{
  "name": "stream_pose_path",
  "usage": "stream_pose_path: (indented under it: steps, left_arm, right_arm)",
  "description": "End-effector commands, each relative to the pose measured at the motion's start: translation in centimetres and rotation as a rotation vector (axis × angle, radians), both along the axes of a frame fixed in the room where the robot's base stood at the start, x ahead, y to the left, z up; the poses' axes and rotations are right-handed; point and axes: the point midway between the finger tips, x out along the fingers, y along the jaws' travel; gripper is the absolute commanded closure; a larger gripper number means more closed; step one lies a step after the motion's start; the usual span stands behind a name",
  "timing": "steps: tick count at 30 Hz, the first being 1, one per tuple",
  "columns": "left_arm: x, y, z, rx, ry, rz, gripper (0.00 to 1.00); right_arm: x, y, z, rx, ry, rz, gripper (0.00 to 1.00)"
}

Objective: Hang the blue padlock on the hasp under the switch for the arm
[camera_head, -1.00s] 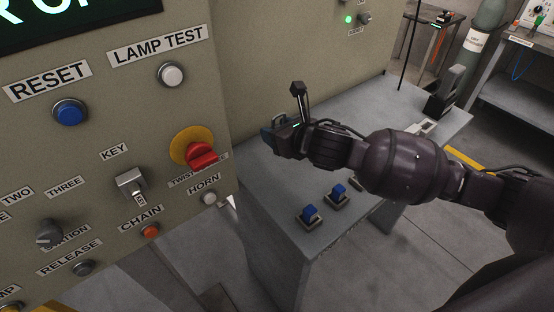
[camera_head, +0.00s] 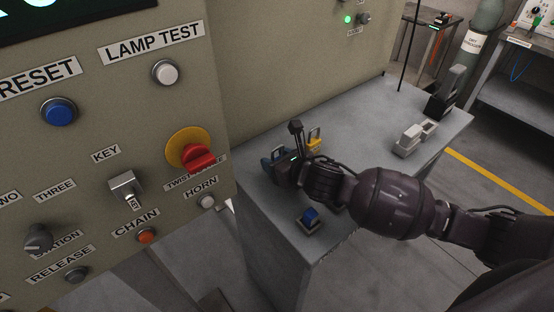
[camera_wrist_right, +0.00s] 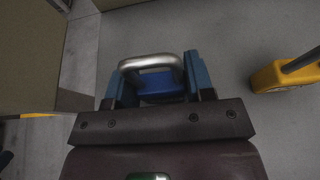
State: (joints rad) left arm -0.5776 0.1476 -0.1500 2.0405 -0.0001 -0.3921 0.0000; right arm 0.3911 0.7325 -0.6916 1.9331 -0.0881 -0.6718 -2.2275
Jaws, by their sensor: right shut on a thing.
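My right gripper (camera_head: 276,160) is shut on the blue padlock, just above the grey bench near the panel's right edge. In the right wrist view the padlock's blue body (camera_wrist_right: 166,86) sits between the two blue fingers, with its silver shackle arching out past the fingertips. No hasp or arm switch label can be made out. My left gripper is not in view.
The control panel (camera_head: 120,180) with buttons, a key switch and a red twist knob (camera_head: 198,157) fills the left. On the grey bench (camera_head: 365,125) are a blue switch-like part (camera_head: 310,217) and pale blocks (camera_head: 410,138). The bench's middle is clear.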

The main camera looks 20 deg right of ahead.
Motion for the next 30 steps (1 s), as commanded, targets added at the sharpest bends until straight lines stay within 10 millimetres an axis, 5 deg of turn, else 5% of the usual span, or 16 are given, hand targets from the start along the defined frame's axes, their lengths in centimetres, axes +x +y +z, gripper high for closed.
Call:
stream_pose_path:
  steps: [5,6,11,26,30]
  left_arm:
    - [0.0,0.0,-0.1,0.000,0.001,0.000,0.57]
    - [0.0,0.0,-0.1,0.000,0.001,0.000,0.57]
    - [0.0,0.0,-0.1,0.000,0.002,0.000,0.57]
    - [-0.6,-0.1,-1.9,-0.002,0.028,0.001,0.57]
    - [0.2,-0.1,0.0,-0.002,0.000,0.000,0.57]
  right_arm:
    - [0.0,0.0,-0.3,-0.001,0.000,-0.001,0.77]
    - [0.0,0.0,-0.4,-0.002,0.000,-0.001,0.50]
    - [0.0,0.0,-0.3,-0.001,0.001,-0.001,0.26]
    - [-0.1,0.0,-1.0,0.003,0.007,0.000,0.26]
    - [-2.4,-0.9,1.0,-0.004,-0.004,0.001,0.26]
